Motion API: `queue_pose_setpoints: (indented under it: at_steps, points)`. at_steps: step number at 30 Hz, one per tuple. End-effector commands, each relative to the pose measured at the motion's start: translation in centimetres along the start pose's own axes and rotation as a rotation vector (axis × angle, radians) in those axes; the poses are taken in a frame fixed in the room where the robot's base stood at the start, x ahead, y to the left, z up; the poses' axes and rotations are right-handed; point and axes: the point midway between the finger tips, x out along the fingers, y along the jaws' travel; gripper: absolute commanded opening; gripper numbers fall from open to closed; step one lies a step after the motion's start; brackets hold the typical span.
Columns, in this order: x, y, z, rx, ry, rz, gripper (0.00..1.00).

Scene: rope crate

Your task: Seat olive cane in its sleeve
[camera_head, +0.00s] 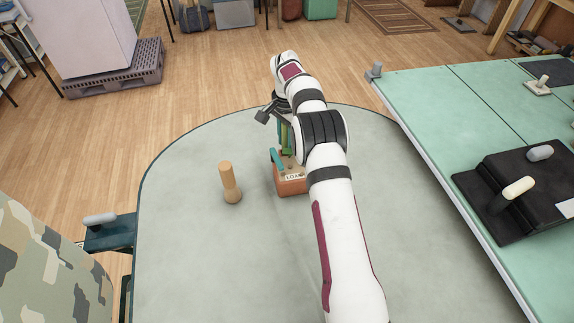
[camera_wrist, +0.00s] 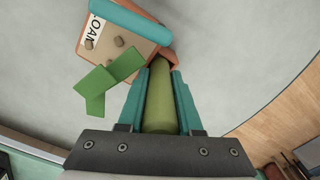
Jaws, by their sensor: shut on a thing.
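In the wrist view the olive cane (camera_wrist: 159,100) is held lengthwise between the teal fingers of my gripper (camera_wrist: 160,73), which is shut on it. Its far end meets an orange-brown piece (camera_wrist: 172,59) at the corner of a crate-like block (camera_wrist: 134,45) labelled LOAN; this piece may be the sleeve. I cannot tell whether the cane's end is inside it or only in front of it. In the head view the block (camera_head: 291,187) sits on the grey table, under my gripper. My arm partly hides the block and the cane.
A teal bar (camera_wrist: 130,18) and a bent green piece (camera_wrist: 110,80) are at the block. A wooden peg (camera_head: 229,182) stands left of the block on the grey table (camera_head: 190,245). A green bench (camera_head: 450,110) with a black fixture (camera_head: 510,195) is at right.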

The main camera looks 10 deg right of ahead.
Motion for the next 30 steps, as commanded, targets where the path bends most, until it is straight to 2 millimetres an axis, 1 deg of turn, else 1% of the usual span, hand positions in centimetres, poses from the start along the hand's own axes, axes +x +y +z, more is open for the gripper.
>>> queue_pose_setpoints:
  at_steps: [30]
  points:
    - [1.1,0.0,0.0,-0.001,0.0,0.0,0.0]
